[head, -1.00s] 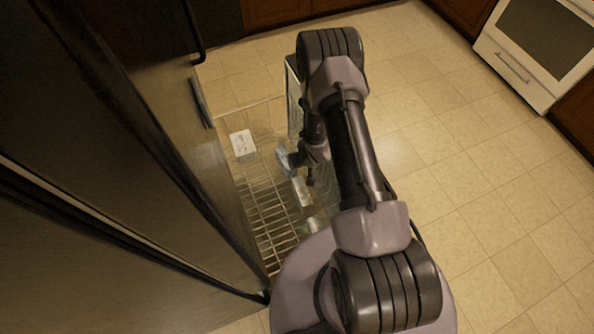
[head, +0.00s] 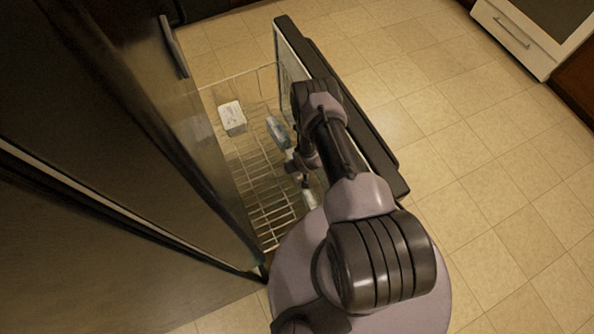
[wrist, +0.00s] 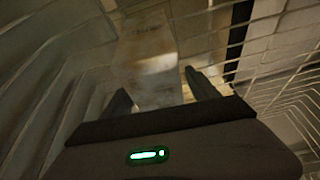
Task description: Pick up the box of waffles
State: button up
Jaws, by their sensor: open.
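Several packages lie in a wire basket (head: 262,190) of a pulled-out freezer drawer. A white box (head: 232,118) lies at the left and a blue-and-white package (head: 279,133) lies right of it. No label is readable, so I cannot tell which is the waffles. My gripper (head: 304,182) is down in the basket, partly hidden by my arm, near a small pale item (head: 310,198). In the wrist view, the open fingers of my gripper (wrist: 158,86) point at a pale, blurred box (wrist: 150,55). I see no grip on it.
The dark drawer front (head: 345,115) stands close on the right of my arm. A dark fridge door (head: 150,130) rises on the left. Wire bars (wrist: 285,80) surround my gripper in the wrist view. The tiled floor (head: 450,150) is clear at the right.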

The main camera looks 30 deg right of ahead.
jog(key=shift+w+f, duration=0.25)
jog(key=shift+f, duration=0.45)
jog(key=shift+r, duration=0.15)
jog(key=shift+f, duration=0.3)
grip_shut()
